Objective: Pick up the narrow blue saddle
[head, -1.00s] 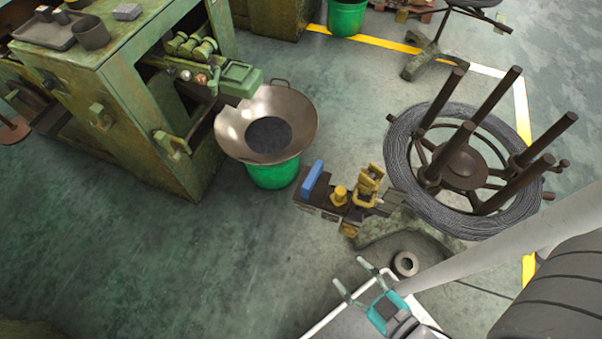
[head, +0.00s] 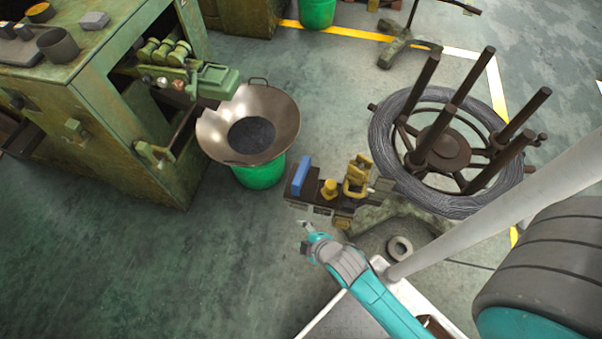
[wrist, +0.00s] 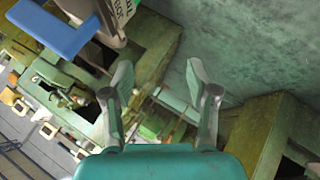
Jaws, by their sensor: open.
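The narrow blue saddle (head: 300,175) stands upright on the left end of a dark low fixture (head: 318,208) in the head view. In the wrist view a blue piece (wrist: 50,27), seemingly the same saddle, is at the upper left, outside the jaws. My gripper (head: 304,226) is just in front of the fixture's left end in the head view, apart from the saddle. In the wrist view my gripper (wrist: 162,85) has its two fingers spread with nothing held between them.
Yellow parts (head: 357,175) stand on the fixture right of the saddle. Behind are a metal pan (head: 285,110) on a green bucket (head: 262,175) and a green machine (head: 100,140). A wire coil stand (head: 440,150) is at the right. The floor at left is clear.

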